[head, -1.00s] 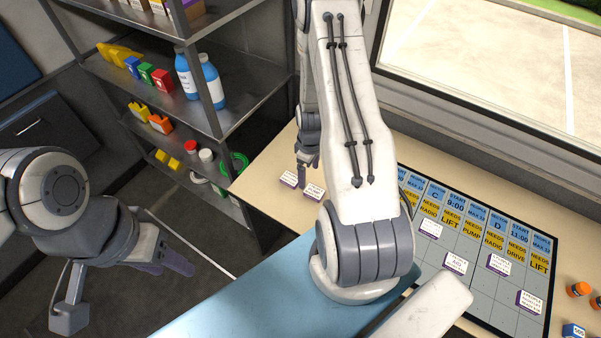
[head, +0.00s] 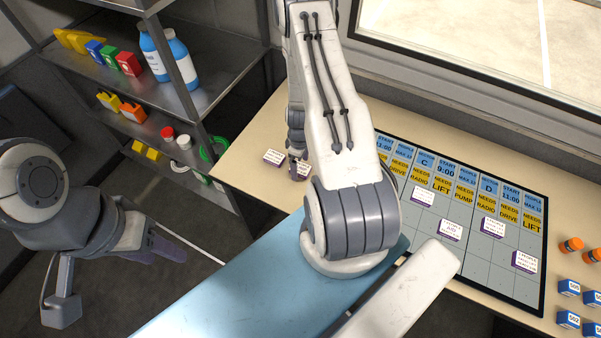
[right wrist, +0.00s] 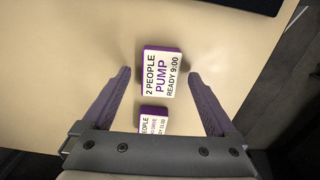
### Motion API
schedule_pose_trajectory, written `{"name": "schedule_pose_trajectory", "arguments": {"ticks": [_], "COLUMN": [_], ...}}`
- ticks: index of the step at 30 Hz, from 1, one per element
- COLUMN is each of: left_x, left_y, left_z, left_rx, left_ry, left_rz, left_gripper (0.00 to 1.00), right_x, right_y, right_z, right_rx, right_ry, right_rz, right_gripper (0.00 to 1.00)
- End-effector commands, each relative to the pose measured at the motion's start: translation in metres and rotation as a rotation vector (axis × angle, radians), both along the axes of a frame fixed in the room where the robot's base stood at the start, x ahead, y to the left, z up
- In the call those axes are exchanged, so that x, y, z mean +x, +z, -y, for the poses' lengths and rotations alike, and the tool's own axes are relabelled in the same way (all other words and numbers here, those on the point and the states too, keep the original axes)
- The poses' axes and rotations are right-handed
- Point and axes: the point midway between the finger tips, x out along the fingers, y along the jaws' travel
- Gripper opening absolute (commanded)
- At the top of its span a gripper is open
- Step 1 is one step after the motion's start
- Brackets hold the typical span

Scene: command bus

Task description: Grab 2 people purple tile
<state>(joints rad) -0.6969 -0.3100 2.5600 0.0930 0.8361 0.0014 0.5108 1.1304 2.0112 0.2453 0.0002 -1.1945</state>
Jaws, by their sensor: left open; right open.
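A purple tile with a white top reading "2 PEOPLE PUMP READY 9:00" (right wrist: 161,74) lies on the beige table in the right wrist view. A second purple tile (right wrist: 153,120), partly hidden by my gripper, lies just below it. My right gripper (right wrist: 160,72) is open, with one finger on each side of the pump tile and gaps between. In the head view the two tiles sit side by side, one at the left (head: 273,157) and one (head: 299,170) partly hidden by my right gripper (head: 297,155). My left gripper (head: 172,252) is open and empty over the floor at left.
A board (head: 425,240) with blue and yellow labels holds several purple tiles on the right of the table. A metal shelf (head: 200,130) with bottles and boxes stands at the left.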

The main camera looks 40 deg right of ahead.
Motion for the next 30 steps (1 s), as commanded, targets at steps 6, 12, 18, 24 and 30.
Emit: {"name": "schedule_pose_trajectory", "arguments": {"ticks": [6, 12, 18, 24, 30], "left_x": [-0.0001, 0.0000, 0.0000, 0.0000, 0.0000], "left_y": [-0.0090, -0.0081, -0.0082, -0.0081, -0.0016], "left_z": [0.0000, 0.0000, 0.0000, 0.0000, 0.0000], "left_rx": [0.000, 0.000, 0.000, 0.000, 0.000], "left_ry": [0.002, 0.001, 0.001, 0.001, 0.001], "left_rz": [0.000, 0.000, 0.000, 0.000, 0.000], "left_gripper": [0.50, 0.50, 0.50, 0.50, 0.50], "right_x": [-0.0006, -0.0007, -0.0006, -0.0006, -0.0006], "right_y": [-0.0091, -0.0082, -0.0082, -0.0080, -0.0012], "right_z": [0.0016, 0.0015, 0.0015, 0.0015, 0.0016], "right_rx": [-0.001, 0.000, 0.000, -0.001, -0.001], "right_ry": [-0.002, -0.002, -0.002, -0.002, -0.002], "right_rz": [0.000, 0.000, 0.000, 0.000, 0.000], "right_gripper": [0.93, 0.77, 0.01, 0.00, 0.00]}}
